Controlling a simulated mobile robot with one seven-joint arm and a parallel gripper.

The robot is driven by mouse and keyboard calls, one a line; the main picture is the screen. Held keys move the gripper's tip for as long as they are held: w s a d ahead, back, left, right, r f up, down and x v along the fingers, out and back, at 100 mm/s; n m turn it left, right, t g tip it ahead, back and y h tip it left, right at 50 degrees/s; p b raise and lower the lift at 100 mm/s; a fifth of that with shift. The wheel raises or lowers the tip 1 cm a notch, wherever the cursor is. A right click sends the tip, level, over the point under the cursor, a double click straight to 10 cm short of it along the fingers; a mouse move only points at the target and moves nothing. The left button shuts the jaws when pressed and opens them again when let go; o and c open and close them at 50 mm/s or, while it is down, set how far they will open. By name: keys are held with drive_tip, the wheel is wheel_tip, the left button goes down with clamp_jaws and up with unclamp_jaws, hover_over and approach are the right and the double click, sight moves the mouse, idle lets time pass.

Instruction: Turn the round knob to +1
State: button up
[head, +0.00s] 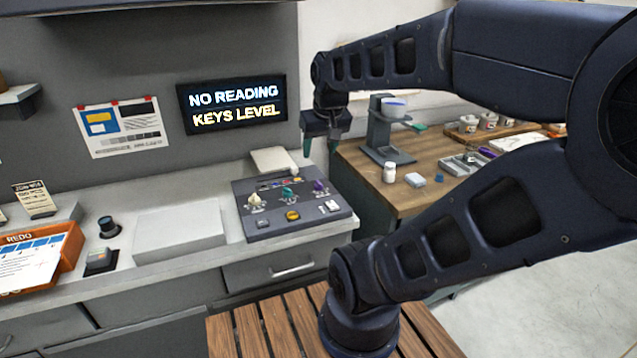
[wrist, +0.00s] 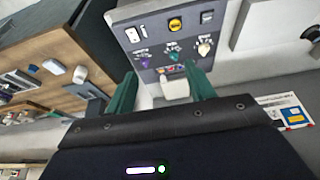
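A dark grey control box (head: 322,220) sits on the counter, with a cream knob (head: 254,201), a teal knob (head: 287,193) and a purple knob (head: 319,187) in a row. The wrist view also shows the purple knob (wrist: 145,62), the teal knob (wrist: 172,55) and the cream knob (wrist: 204,48). I cannot tell which one is the round knob, nor read their settings. My gripper (head: 320,149) is open and empty, above and behind the box's right side. In the wrist view its teal fingers (wrist: 161,72) are well apart, touching no knob.
A wall display (head: 234,104) reads "NO READING" and "KEYS LEVEL". The box also carries a yellow button (head: 292,215) and a white switch (head: 328,207). A black round dial (head: 108,226) stands farther left. A wooden table (head: 400,195) with small items is right.

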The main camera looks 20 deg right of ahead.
drive_tip(key=w+d+f+g, duration=0.1)
drive_tip(key=w+d+f, duration=0.1)
drive_tip(key=w, duration=0.4)
drive_tip(key=w+d+f+g, duration=0.1)
drive_tip(key=w+d+f, duration=0.15)
drive_tip(key=w, duration=0.45)
drive_tip(key=g, duration=0.2)
approach(319, 182)
wheel_tip(319, 182, down, 9)
drive_tip(key=shift+w+a+f, duration=0.1)
drive_tip(key=shift+f, duration=0.1)
drive_tip(key=c, duration=1)
